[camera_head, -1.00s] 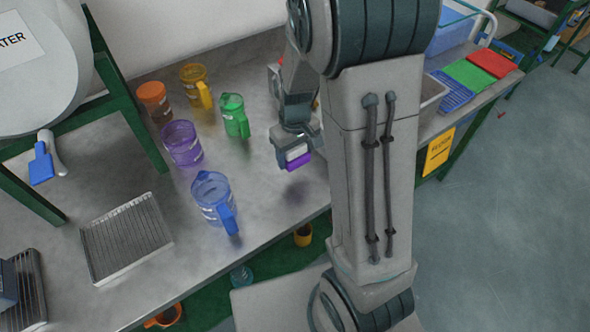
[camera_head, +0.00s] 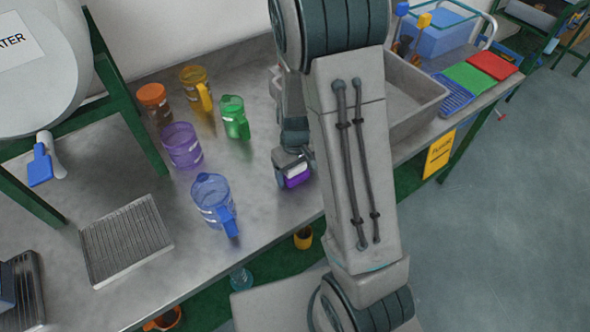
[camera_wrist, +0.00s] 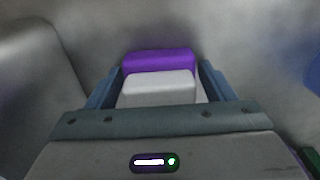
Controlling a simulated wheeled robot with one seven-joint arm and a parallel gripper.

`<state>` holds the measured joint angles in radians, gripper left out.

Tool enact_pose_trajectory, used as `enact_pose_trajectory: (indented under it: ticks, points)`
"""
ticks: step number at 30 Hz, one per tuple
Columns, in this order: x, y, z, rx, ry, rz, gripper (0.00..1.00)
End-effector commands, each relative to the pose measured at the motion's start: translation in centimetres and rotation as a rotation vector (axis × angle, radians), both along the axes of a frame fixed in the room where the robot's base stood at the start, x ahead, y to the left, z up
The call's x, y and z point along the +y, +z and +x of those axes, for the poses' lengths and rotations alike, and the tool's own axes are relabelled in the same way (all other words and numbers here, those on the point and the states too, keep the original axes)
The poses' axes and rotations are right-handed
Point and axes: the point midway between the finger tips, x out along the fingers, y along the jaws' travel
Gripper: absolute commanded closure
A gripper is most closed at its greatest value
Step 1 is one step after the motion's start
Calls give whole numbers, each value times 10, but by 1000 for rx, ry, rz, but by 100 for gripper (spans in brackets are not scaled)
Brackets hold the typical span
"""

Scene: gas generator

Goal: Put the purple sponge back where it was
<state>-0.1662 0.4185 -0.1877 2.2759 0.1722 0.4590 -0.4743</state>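The purple sponge (camera_head: 297,181) has a white layer and a purple layer. In the head view it is at the end of my gripper (camera_head: 291,172), over the worktable (camera_head: 262,205) to the right of the blue jug. The wrist view shows the sponge (camera_wrist: 160,63) between the two blue-grey fingers of my gripper (camera_wrist: 160,88), which are shut on its sides. The sponge is close to the grey table surface; I cannot tell whether it touches it. My arm hides part of the table behind the gripper.
A blue jug (camera_head: 212,200), purple jug (camera_head: 182,146), green jug (camera_head: 234,117) and yellow jug (camera_head: 195,90) stand left of the gripper. A grey basin (camera_head: 425,100) is to the right, past my arm. A ribbed metal tray (camera_head: 126,240) lies at left.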

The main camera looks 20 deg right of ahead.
Motion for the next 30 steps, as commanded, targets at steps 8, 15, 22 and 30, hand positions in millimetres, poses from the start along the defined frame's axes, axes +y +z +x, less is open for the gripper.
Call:
enact_pose_trajectory:
  ticks: [8, 15, 22, 30]
  points:
    - [0, 1, 0, 0, 0, 0, 15]
    - [0, 16, 1, -3, 1, 1, 15]
    - [0, 60, 1, -6, 1, 1, 15]
    - [0, 108, 1, -4, 1, 0, 15]
